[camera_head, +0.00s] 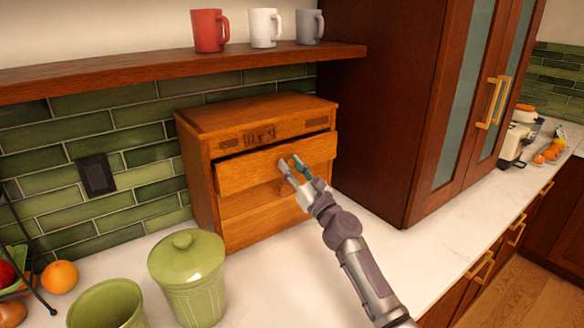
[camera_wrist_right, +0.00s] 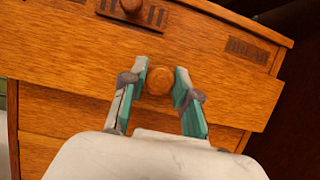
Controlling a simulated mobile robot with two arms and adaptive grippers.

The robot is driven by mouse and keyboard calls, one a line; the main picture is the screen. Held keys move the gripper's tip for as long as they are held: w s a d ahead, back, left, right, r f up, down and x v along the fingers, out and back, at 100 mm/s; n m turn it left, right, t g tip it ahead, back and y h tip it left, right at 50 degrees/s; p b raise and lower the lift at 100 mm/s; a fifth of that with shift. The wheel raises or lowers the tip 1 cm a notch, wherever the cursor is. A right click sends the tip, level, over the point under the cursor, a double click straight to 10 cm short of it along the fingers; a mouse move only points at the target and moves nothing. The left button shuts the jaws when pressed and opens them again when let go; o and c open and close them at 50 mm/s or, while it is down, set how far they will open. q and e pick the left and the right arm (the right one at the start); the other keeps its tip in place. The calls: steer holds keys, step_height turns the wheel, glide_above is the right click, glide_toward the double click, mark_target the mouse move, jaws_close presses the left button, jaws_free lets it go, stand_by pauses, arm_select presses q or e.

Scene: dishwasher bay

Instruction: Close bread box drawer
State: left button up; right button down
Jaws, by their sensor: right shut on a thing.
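The wooden bread box (camera_head: 205,165) stands on the counter against the tiled wall. Its upper drawer (camera_head: 245,173) sticks out a little at the front, with a dark gap above its front panel. My right gripper (camera_head: 290,166) is at this drawer's front. In the right wrist view, the fingers of my right gripper (camera_wrist_right: 160,82) are on either side of the round wooden knob (camera_wrist_right: 158,81) and shut on it. The drawer front (camera_wrist_right: 75,65) fills much of that view. My left gripper is not in view.
A lidded green canister (camera_head: 187,272) and an open green pot (camera_head: 108,305) stand in front of the box at left. A tall cabinet (camera_head: 390,110) rises at right. Mugs (camera_head: 263,28) stand on the shelf above. White counter (camera_head: 290,265) is clear before the box.

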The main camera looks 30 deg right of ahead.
steer(key=shift+w+f, duration=0.1)
steer(key=shift+w, duration=0.2)
steer(key=w+b, duration=0.2)
steer(key=shift+w+a, duration=0.2)
steer(key=shift+w, duration=0.2)
steer(key=shift+s+r, duration=0.1)
steer(key=shift+r, duration=0.1)
steer(key=c, duration=1.2)
jaws_free()
steer(key=o, duration=0.3)
steer(key=shift+f, duration=0.1)
